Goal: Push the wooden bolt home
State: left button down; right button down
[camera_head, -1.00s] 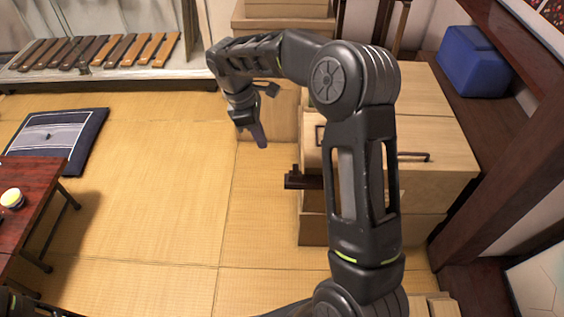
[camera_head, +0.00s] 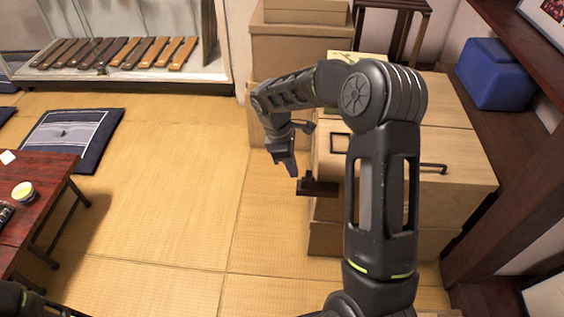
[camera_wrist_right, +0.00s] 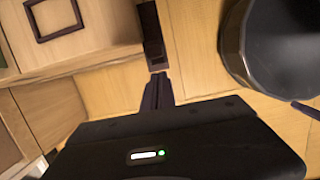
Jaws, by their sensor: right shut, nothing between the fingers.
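The wooden bolt (camera_head: 318,187) is a dark brown bar that sticks out to the left from the light wooden chest in the head view. My right forearm hides part of the chest front. My right gripper (camera_head: 291,171) points down with its fingers shut and empty, just left of the bolt's outer end. In the right wrist view the shut fingers (camera_wrist_right: 158,90) point at the dark bolt (camera_wrist_right: 151,35), close to its end. I cannot tell whether they touch. My left gripper is out of view.
The light wooden chest (camera_head: 462,165) has a dark handle on top. A blue box (camera_head: 496,75) stands behind it at right. A red-brown low table (camera_head: 45,175) and a dark cushion (camera_head: 72,135) are at left. The tatami between is clear.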

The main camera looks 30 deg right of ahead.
jog(key=shift+s+d, duration=0.5)
jog(key=shift+d, duration=0.15)
jog(key=s+d+p, duration=0.1)
jog(key=d, duration=0.1)
jog(key=s+d+p, duration=0.1)
jog(key=s+d, duration=0.1)
jog(key=shift+s+d+r, duration=0.15)
jog(key=shift+s+d, duration=0.1)
jog(key=shift+d, duration=0.05)
